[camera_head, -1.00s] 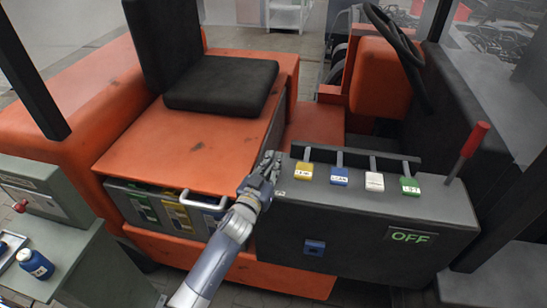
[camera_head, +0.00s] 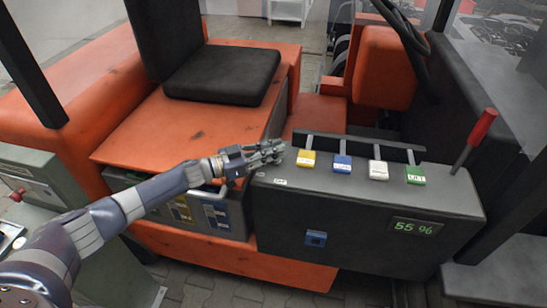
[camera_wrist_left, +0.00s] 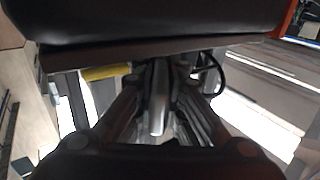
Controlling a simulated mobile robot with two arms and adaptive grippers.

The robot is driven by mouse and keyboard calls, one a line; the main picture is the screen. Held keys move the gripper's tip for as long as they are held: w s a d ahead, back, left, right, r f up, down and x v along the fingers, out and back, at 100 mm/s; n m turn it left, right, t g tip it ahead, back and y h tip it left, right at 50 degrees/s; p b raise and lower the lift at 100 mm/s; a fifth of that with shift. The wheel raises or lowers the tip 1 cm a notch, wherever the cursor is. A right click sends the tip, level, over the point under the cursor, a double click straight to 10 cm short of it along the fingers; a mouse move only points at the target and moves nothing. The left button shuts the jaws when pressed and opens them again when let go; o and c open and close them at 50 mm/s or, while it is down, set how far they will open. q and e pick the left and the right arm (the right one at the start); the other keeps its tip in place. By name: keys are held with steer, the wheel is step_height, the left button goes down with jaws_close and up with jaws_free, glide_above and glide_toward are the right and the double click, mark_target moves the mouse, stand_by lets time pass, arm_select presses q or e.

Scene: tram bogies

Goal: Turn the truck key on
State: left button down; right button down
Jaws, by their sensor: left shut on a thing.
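The dark grey truck console (camera_head: 370,210) stands at the right of the orange truck (camera_head: 180,130). Its display (camera_head: 413,227) is lit with green digits that look like "55 %". My left gripper (camera_head: 272,151) is at the console's top left corner, above a small white label (camera_head: 280,181). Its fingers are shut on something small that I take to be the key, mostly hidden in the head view. In the left wrist view, a grey metal piece (camera_wrist_left: 158,98) sits between the fingers. My right gripper is not in view.
A red-handled lever (camera_head: 481,127) is farther right. The black seat (camera_head: 225,73) is behind. An open battery bay (camera_head: 180,210) lies below my left arm.

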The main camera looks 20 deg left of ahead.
arm_select(q)
steer(key=shift+f+m+g+h+b, duration=0.1)
steer(key=shift+m+g+h+b, duration=0.4)
steer(key=shift+g+b, duration=0.15)
steer(key=c, duration=1.7)
jaws_free()
steer(key=shift+d, duration=0.1)
steer(key=shift+a, duration=0.2)
steer(key=v, duration=1.1)
steer(key=shift+s+a, duration=0.2)
steer(key=shift+a, duration=0.1)
